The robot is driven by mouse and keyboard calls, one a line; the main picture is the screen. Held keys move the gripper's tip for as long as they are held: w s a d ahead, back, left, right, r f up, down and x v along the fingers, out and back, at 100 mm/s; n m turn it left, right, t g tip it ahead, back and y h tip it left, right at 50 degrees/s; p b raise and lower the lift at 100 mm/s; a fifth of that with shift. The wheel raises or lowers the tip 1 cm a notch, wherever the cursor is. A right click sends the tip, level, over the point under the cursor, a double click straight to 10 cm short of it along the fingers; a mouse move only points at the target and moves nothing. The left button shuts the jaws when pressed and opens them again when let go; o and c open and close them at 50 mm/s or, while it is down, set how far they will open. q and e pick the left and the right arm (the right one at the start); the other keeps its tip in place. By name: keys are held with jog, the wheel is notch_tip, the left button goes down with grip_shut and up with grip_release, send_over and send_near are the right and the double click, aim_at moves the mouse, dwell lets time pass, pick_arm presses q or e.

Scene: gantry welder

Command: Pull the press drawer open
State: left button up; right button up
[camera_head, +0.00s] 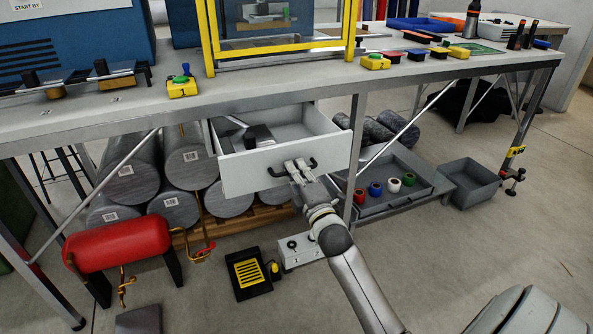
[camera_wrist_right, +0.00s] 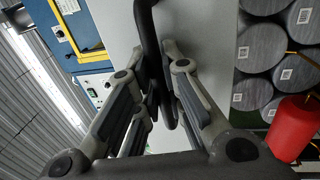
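The light grey press drawer (camera_head: 243,174) hangs under the workbench and stands pulled out, with its inside showing in the head view. A dark block (camera_head: 259,136) lies in it. Its black bar handle (camera_head: 273,172) is on the front face; the handle also shows in the right wrist view (camera_wrist_right: 149,38). My right gripper (camera_head: 294,166) is at the middle of the handle. In the right wrist view its fingers (camera_wrist_right: 157,83) lie on both sides of the bar, shut on it. The fingers hide part of the handle. My left gripper is not in view.
The workbench (camera_head: 120,113) spans above the drawer, with a bench leg (camera_head: 355,160) just right of it. Grey cylinders (camera_head: 180,205) are stacked below left, near a red tank (camera_head: 118,243). A pedal box (camera_head: 247,272) and a switch box (camera_head: 300,252) stand on the floor.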

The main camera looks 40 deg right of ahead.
jog(key=o, duration=0.4)
jog(key=v, duration=1.2)
dwell(0.3)
